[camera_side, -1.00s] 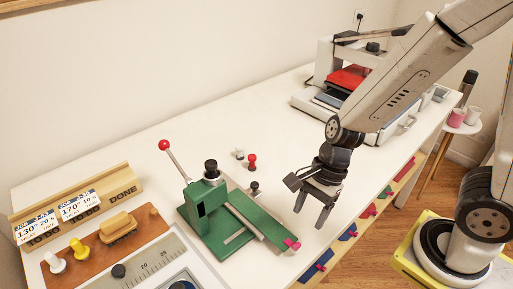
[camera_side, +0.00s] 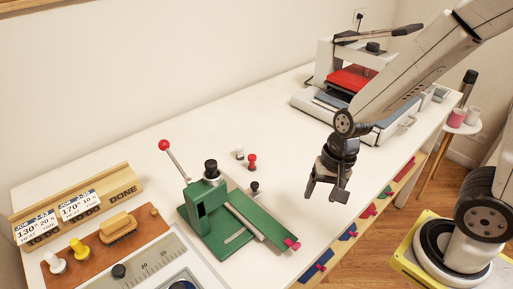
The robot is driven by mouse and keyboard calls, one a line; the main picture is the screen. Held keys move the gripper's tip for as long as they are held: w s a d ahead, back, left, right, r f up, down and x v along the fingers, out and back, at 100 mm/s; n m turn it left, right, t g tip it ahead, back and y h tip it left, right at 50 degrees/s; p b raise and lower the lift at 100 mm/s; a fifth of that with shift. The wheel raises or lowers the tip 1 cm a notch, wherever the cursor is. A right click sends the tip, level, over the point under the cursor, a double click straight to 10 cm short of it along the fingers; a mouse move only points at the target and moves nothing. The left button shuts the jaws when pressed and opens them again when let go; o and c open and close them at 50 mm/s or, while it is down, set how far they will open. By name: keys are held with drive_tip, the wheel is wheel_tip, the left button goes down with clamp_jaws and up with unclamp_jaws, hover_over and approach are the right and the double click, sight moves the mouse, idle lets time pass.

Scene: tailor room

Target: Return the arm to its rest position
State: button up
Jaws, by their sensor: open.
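My gripper (camera_side: 322,195) hangs from my arm above the right part of the white table, pointing down. Its fingers are apart and nothing shows between them. It is to the right of the green hand press (camera_side: 212,215) and apart from it. My arm reaches in from the upper right, partly in front of the heat press.
The heat press (camera_side: 345,80) with a red pad stands at the back right. A wooden card holder (camera_side: 75,205), a tool board (camera_side: 105,245) and a scale plate (camera_side: 160,265) are at the front left. Small red and dark knobs (camera_side: 252,160) stand mid-table. The table's back left is clear.

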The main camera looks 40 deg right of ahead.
drive_tip(key=d+n, duration=0.1)
drive_tip(key=n, duration=0.2)
drive_tip(key=w+d+r+n+t+h, duration=0.1)
drive_tip(key=d+n, duration=0.1)
drive_tip(key=n, duration=0.1)
drive_tip(key=w+d+n+h, duration=0.1)
drive_tip(key=n, duration=0.1)
drive_tip(key=shift+d+r+n+t, duration=0.2)
drive_tip(key=shift+d+n+t, duration=0.1)
drive_tip(key=shift+d+n, duration=0.1)
